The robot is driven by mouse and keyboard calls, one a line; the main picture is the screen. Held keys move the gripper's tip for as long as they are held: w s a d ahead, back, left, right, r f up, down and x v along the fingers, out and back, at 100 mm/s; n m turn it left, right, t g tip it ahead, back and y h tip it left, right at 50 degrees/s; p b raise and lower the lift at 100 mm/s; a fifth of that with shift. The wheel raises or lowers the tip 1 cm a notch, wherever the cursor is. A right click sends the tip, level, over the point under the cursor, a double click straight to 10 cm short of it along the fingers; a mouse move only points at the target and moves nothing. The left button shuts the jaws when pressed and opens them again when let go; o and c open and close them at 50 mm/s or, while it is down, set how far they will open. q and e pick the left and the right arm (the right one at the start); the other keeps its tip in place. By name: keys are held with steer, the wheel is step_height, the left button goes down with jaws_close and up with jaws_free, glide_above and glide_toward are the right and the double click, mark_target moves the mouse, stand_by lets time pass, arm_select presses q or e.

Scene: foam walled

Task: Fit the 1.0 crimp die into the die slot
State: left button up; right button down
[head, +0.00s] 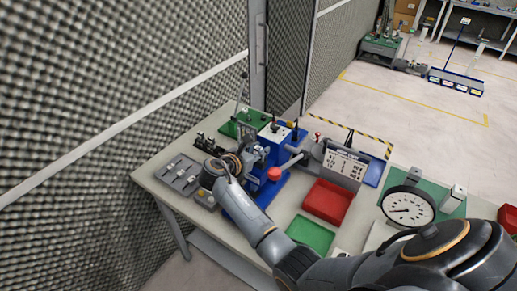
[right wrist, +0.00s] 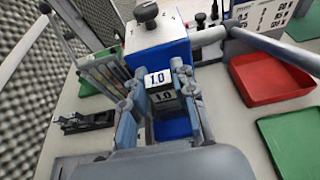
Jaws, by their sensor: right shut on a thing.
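My right gripper (head: 246,156) reaches over the bench to the front of the blue-and-white crimp press (head: 274,137). In the right wrist view its two fingers (right wrist: 158,88) close from both sides on a small grey block marked 1.0, the crimp die (right wrist: 163,98). A white plate reading 1.0 (right wrist: 157,78) shows just above the block's grey face. The die is in front of the press (right wrist: 158,50), above a blue surface. The die slot cannot be made out clearly, and I cannot tell whether the die touches it. My left gripper is not in view.
A grey tray (head: 168,177) lies at the bench's left end. A red-knobbed lever (head: 275,174) sticks out beside my right gripper. A foam wall (head: 80,110) runs along the left.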

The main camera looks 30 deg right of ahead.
steer(key=shift+f, duration=0.4)
steer(key=c, duration=1)
jaws_free()
steer(key=v, duration=1.2)
